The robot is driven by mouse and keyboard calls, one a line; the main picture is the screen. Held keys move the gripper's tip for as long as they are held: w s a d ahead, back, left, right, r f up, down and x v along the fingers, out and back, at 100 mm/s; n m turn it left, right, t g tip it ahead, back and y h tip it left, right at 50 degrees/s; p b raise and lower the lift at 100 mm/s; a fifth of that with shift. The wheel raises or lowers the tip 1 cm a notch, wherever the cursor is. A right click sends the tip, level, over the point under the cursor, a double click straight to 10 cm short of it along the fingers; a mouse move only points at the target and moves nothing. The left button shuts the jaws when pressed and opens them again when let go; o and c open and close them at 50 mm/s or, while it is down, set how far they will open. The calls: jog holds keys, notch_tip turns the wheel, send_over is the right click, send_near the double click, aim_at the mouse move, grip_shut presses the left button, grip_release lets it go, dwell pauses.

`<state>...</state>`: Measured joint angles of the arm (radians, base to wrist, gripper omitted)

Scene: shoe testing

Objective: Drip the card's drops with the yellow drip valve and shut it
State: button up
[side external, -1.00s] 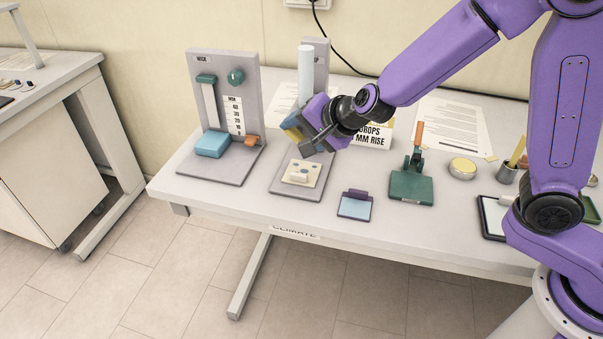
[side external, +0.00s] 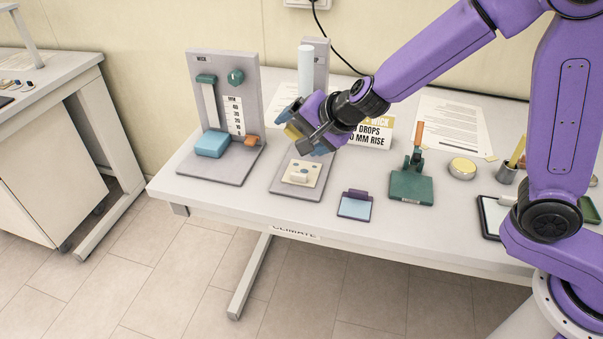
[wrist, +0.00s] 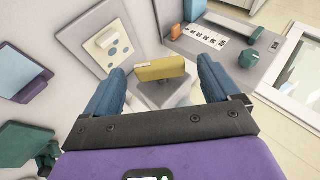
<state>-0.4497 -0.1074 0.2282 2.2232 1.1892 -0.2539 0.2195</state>
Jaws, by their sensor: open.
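The yellow drip valve (wrist: 165,68) shows in the wrist view as a short bar between my two blue fingers. My gripper (wrist: 160,78) is open around it, with a gap visible on each side. In the side view, the valve (side external: 292,131) is partly hidden by my gripper (side external: 303,130). A pale reservoir tube (side external: 305,72) stands above it on a grey stand. A cream plate (side external: 301,172) with dark spots and a white block lies on the stand's base below.
A grey wick stand (side external: 252,95) with a blue block (side external: 212,144), green knob and scale stands left. A small blue-purple pad (side external: 355,207) and a green fixture (side external: 411,187) with an orange handle stand right.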

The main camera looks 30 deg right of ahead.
jog(key=v, duration=1.7)
jog(key=shift+r, duration=0.2)
jog(key=s+a+r+n+y, duration=0.25)
jog(key=a+n+y, duration=0.35)
jog(key=n, duration=0.4)
jog(key=s+d+f+n+g+y, duration=0.1)
jog(key=s+d+f+n+g, duration=0.2)
jog(key=s+f+n+g, duration=0.35)
jog(key=s+d+f+n+g+h, duration=0.1)
jog(key=s+d+f+n+h, duration=0.2)
jog(key=s+d, duration=0.3)
jog(key=s+d+f+n+g+h, duration=0.1)
jog(key=s+d+f+n+h, duration=0.3)
jog(key=d, duration=0.9)
jog(key=s+f+h, duration=0.1)
jog(key=s, duration=0.1)
jog(key=shift+s+h, duration=0.25)
jog(key=shift+h, duration=0.15)
